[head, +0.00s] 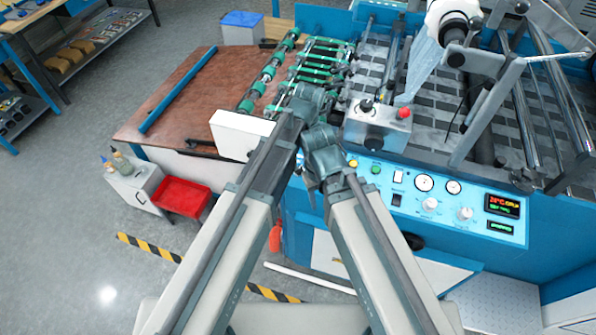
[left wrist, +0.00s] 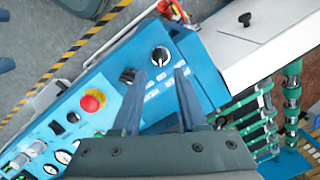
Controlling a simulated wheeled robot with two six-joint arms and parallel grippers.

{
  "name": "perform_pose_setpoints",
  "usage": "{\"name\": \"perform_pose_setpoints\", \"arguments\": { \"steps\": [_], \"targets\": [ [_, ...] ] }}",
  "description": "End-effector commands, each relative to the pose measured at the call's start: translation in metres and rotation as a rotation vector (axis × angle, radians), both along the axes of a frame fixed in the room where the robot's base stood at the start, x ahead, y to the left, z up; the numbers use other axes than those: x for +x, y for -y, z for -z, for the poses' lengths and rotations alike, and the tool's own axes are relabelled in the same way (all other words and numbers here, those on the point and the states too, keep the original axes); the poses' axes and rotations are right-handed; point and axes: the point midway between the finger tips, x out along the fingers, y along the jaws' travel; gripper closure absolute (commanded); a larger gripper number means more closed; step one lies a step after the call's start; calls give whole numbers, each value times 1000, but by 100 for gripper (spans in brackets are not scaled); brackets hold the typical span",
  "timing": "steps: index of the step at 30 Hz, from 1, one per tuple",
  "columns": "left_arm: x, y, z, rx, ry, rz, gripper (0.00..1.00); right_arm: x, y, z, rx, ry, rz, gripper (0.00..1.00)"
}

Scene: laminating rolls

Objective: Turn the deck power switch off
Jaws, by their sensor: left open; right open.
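The control panel (head: 465,205) runs along the front of the blue machine. Its left end is hidden behind my arms in the head view. The left wrist view shows that end of the panel (left wrist: 200,75) with a black rotary switch (left wrist: 160,56) on a pale dial; its labels are too small to read surely. A smaller black knob (left wrist: 127,75) and a red mushroom button (left wrist: 92,101) sit beside it. My left gripper (left wrist: 160,72) is open and empty, its fingertips either side of the dial's near edge; contact cannot be told. My right gripper (head: 311,187) is open, low before the machine.
A grey box with a red button (head: 404,113) stands above the panel. A white box (head: 240,135) and green rollers (head: 268,72) lie left of my arms. Open floor lies at left.

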Motion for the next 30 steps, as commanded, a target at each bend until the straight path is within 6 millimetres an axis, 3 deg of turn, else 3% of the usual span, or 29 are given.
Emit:
{"name": "perform_pose_setpoints", "arguments": {
  "steps": [1,12,18,26,30],
  "targets": [
    [1,0,16,0,0,1,57,0,0,16,0,0,-2,50],
    [3,1,66,0,0,6,57,0,0,66,-1,0,-3,50],
    [4,1,76,0,0,7,57,0,0,76,-1,0,-2,50],
    [4,1,75,0,0,7,57,0,0,75,-1,0,-2,50],
    [4,1,75,0,0,7,79,0,0,75,-1,0,-2,50]
  ]
}}
